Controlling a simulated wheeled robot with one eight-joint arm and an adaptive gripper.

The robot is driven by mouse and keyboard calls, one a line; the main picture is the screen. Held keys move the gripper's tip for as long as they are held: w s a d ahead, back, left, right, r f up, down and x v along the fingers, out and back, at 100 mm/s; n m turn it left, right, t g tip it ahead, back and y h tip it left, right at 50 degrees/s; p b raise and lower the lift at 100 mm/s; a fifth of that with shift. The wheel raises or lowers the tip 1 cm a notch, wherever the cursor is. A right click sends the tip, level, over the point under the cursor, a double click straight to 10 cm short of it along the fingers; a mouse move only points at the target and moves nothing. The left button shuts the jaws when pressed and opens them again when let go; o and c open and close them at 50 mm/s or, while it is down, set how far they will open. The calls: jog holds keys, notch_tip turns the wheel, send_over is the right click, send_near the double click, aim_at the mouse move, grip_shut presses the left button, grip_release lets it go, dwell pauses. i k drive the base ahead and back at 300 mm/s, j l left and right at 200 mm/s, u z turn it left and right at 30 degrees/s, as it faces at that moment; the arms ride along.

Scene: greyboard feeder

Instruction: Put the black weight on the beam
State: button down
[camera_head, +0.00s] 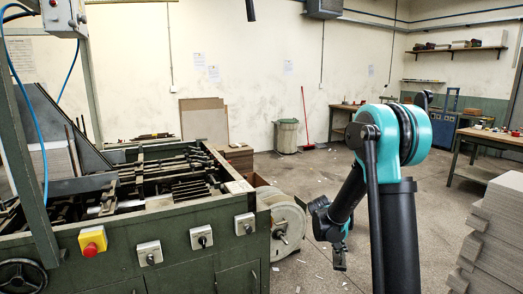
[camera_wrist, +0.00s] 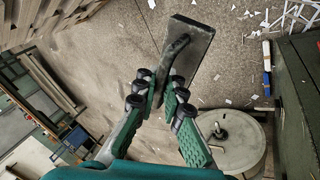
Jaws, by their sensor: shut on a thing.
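The black weight (camera_wrist: 200,42) is a flat dark block with a handle across its face. My gripper (camera_wrist: 163,92) is shut on that handle, with a finger on either side in the wrist view. In the head view my gripper (camera_head: 332,222) hangs right of the green machine, and the weight (camera_head: 339,259) shows small and dark below it, above the floor. The green machine (camera_head: 170,235) carries several bars and rails on top; I cannot tell which of them is the beam.
A pale round drum with a knob (camera_head: 288,222) stands at the machine's right side; it also shows in the wrist view (camera_wrist: 238,150). Grey board stacks (camera_head: 495,235) stand at the right. A bin (camera_head: 287,138) stands by the back wall. The floor between is open, with paper scraps.

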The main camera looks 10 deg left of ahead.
aim_at(230, 168)
jog(key=i+l+z, duration=0.1)
jog(key=i, duration=0.35)
jog(key=i+l+z, duration=0.1)
jog(key=i, duration=0.4)
jog(key=i+l+u, duration=0.2)
jog(key=i+u, duration=0.25)
jog(key=i+l+u, duration=0.4)
jog(key=i, duration=0.05)
